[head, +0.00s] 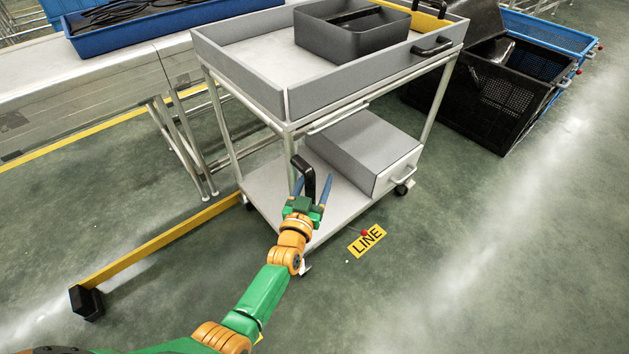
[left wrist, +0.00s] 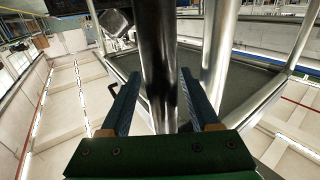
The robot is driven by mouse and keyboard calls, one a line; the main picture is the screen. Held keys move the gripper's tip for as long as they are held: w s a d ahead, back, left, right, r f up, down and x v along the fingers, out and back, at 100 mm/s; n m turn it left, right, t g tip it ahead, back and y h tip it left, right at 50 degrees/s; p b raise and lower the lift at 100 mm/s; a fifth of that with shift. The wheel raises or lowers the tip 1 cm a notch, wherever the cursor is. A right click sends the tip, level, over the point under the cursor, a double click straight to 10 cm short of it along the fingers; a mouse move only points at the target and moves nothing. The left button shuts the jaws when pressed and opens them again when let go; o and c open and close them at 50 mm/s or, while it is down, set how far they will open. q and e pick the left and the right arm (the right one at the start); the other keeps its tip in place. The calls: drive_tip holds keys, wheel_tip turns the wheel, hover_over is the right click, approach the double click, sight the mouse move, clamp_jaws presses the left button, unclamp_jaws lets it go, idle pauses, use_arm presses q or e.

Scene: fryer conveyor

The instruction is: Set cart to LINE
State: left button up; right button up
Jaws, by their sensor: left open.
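A grey cart (head: 287,122) with metal legs, an upper tray and a lower shelf stands in the middle of the head view. A black upright handle (head: 305,172) is at its near corner post. It also shows in the left wrist view as a dark bar (left wrist: 157,60). My left gripper (head: 313,187) is at this handle with open fingers. In the left wrist view the bar lies between the open fingers (left wrist: 158,95), with no clear contact. A yellow LINE label (head: 367,240) lies on the floor right of my gripper. My right gripper is out of view.
A dark grey bin (head: 335,38) sits in the upper tray and a grey box (head: 365,143) on the lower shelf. Black crates (head: 490,105) stand at right. A yellow floor bar (head: 160,241) and a white conveyor table (head: 85,95) are at left. Floor at right front is clear.

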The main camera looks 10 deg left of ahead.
sight(310, 196)
use_arm(q)
drive_tip(key=shift+s, duration=0.1)
drive_tip(key=s+p, duration=0.1)
drive_tip(key=s, duration=0.3)
drive_tip(key=s+p, duration=0.1)
drive_tip(key=s, duration=0.1)
drive_tip(key=shift+a+r+p, duration=0.1)
drive_tip(key=shift+a+p, duration=0.2)
drive_tip(key=shift+s, duration=0.5)
